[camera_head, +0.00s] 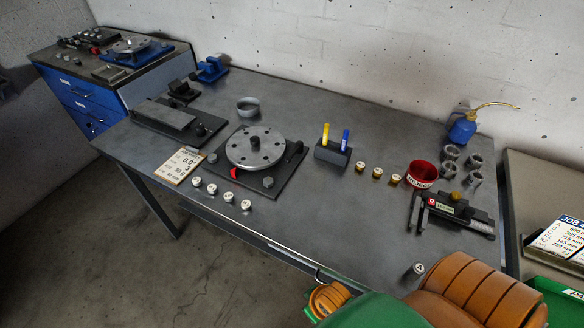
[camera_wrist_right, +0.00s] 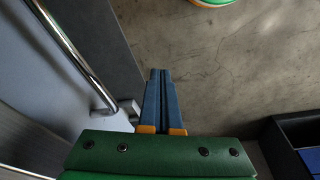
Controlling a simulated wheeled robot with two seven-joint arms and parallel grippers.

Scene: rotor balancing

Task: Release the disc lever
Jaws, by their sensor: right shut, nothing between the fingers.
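The disc unit is a round grey metal disc (camera_head: 256,147) with holes and a dark centre knob, on a dark square base plate (camera_head: 268,193). A black lever-like arm (camera_head: 293,151) lies at the disc's right edge, and a small red piece (camera_head: 234,173) sits at its front left. I cannot tell whether the lever is clamped. My right gripper (camera_wrist_right: 161,76) shows only in the right wrist view, its blue fingers together and empty, over the floor beside the bench front and well away from the disc. My left gripper is in neither view.
Several white-topped weights (camera_head: 228,196) stand before the disc unit. A pen holder (camera_head: 333,153), brass-coloured weights (camera_head: 377,172) and a red cup (camera_head: 421,174) stand to its right. A chrome rail (camera_wrist_right: 80,57) runs near my right gripper. The bench's front middle is clear.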

